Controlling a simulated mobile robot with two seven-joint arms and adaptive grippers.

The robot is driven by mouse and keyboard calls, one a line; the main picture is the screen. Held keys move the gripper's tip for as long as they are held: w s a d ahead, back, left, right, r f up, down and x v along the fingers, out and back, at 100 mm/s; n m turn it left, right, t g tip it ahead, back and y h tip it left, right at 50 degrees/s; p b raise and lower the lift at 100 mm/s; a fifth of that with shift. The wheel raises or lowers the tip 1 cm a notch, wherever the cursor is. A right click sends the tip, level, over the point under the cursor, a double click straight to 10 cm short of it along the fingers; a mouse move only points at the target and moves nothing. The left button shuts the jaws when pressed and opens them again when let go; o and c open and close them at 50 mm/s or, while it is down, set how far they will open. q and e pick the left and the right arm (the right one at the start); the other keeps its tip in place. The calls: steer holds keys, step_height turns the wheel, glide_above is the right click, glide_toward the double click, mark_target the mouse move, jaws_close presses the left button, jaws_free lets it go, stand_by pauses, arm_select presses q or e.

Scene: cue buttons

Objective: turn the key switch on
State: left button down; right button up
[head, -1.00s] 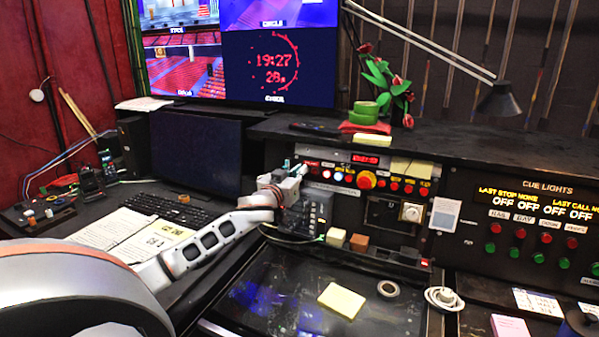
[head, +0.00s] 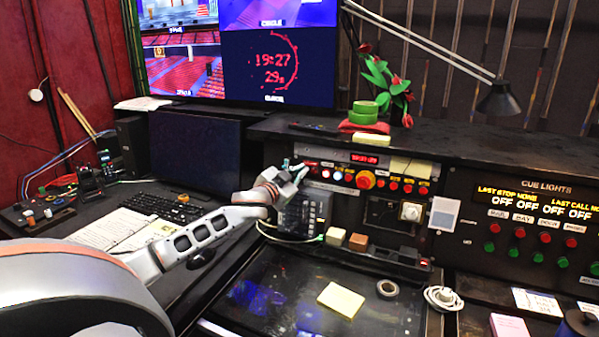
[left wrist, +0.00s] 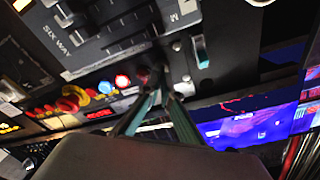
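My left gripper (head: 297,166) is at the left end of the button panel (head: 345,190), just in front of its face. In the left wrist view its two teal-edged fingers (left wrist: 158,92) slant together, with the tips close to each other at the panel. A small dark part (left wrist: 146,76) shows just beyond the tips. I cannot tell whether it is the key switch or whether the fingers touch it. The key switch is not clearly visible in the head view, where the gripper covers that end of the panel. My right gripper is not in view.
A row of lit buttons with a large red-and-orange one (head: 365,180) runs right of the gripper. A lamp arm (head: 420,42) crosses above. A monitor (head: 195,152) stands to the left.

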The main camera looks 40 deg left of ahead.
arm_select(q)
steer(key=m, duration=0.3)
steer(key=m+h, duration=0.1)
steer(key=m, duration=0.3)
steer(key=shift+d+f+g, duration=0.1)
steer(key=shift+g, duration=0.2)
steer(key=m, duration=0.4)
steer(key=shift+d+f+m+g, duration=0.1)
steer(key=shift+f+m+g, duration=0.1)
steer(key=shift+m+g, duration=0.15)
steer(key=shift+m, duration=0.25)
steer(key=c, duration=2.3)
jaws_free()
